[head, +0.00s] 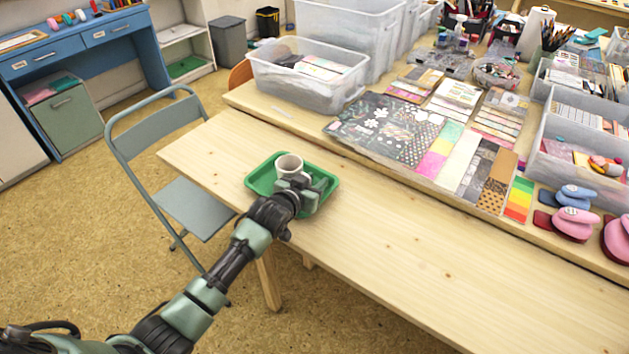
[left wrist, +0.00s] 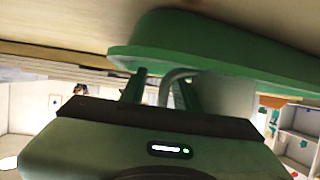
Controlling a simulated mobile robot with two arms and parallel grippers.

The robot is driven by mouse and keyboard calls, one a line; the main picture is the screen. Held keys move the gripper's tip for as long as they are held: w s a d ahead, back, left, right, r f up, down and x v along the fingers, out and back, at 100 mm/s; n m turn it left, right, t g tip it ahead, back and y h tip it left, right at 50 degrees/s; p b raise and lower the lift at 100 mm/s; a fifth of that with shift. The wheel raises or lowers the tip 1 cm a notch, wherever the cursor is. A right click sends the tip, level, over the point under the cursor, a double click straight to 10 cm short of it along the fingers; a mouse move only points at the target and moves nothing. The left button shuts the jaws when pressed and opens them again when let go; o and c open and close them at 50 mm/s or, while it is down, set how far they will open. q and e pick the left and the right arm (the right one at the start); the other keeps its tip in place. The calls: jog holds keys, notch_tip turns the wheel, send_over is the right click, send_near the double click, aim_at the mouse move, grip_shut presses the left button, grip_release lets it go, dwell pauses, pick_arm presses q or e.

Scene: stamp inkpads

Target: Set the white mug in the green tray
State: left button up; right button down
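The white mug (head: 288,164) stands upright over the left part of the green tray (head: 264,188) and appears to rest in it. The tray lies on the wooden table near its left end. My left gripper (head: 305,188) is low over the tray, just right of the mug and partly in front of it. In the left wrist view, the two fingers (left wrist: 158,88) are spread apart, with the pale curved mug handle (left wrist: 176,75) between them. Gaps show beside the handle. The green tray (left wrist: 215,45) fills the upper part of that view. My right gripper is not in view.
Patterned papers (head: 385,127) and clear plastic bins (head: 305,75) fill the raised back of the table. Pink and blue punches (head: 572,222) stand at the right. A grey folding chair (head: 195,207) is at the left. The table front (head: 430,245) right of the tray is bare.

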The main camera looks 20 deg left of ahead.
pick_arm(q)
jog(key=shift+r, duration=0.15)
jog(key=p+v, duration=0.1)
jog(key=v, duration=1.1)
